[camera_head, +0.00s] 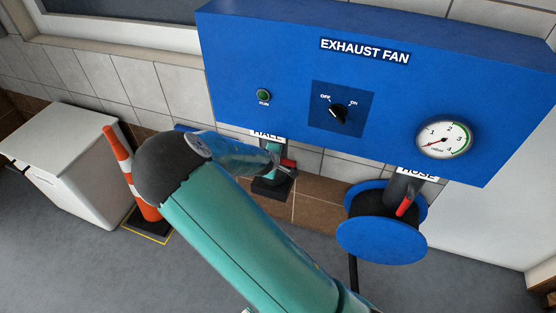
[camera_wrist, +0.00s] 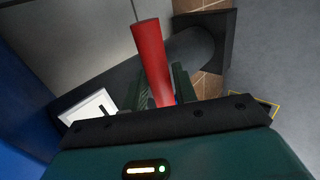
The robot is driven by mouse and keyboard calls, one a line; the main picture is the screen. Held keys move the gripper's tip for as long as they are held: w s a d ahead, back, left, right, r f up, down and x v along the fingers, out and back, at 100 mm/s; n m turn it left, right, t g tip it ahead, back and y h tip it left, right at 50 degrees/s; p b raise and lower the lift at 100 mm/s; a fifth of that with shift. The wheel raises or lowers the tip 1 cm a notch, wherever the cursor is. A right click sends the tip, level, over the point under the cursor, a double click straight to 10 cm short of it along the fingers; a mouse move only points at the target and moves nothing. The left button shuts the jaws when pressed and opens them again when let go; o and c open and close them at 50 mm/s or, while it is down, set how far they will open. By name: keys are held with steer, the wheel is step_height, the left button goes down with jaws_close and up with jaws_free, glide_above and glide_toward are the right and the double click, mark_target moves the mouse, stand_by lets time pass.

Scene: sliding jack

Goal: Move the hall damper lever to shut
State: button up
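The hall damper lever shows as a red handle in the wrist view (camera_wrist: 152,60), in front of a dark duct (camera_wrist: 120,80). In the head view only a small red part of it (camera_head: 288,163) shows, below the partly hidden HALL label (camera_head: 267,134). My gripper (camera_wrist: 162,84) is at the lever, with its two dark green fingers on either side of the red handle. The handle fills most of the gap; whether both fingers press on it I cannot tell. In the head view my gripper (camera_head: 274,158) hides most of the hall duct.
The blue EXHAUST FAN box (camera_head: 280,60) overhangs the ducts, with a switch (camera_head: 338,112) and a gauge (camera_head: 443,137). To the right are the hose duct's red lever (camera_head: 404,205) and a blue reel (camera_head: 380,243). A traffic cone (camera_head: 124,160) and white cabinet (camera_head: 70,165) stand left.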

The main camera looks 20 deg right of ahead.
steer(key=v, duration=1.3)
steer(key=shift+s+a+r, duration=0.2)
steer(key=shift+r, duration=0.1)
steer(key=s+m+g+y, duration=0.4)
steer(key=s+m, duration=0.1)
steer(key=s, duration=0.3)
steer(key=s+r+m+t, duration=0.1)
steer(key=s+r+m, duration=0.2)
steer(key=s+r, duration=0.5)
steer(key=s+d+r+m+t+y, duration=0.1)
steer(key=s+r+m, duration=0.1)
steer(key=s+r, duration=0.7)
step_height(320, 180, up, 5)
steer(key=shift+d+m, duration=0.25)
steer(key=shift+m, duration=0.15)
stand_by(0.7)
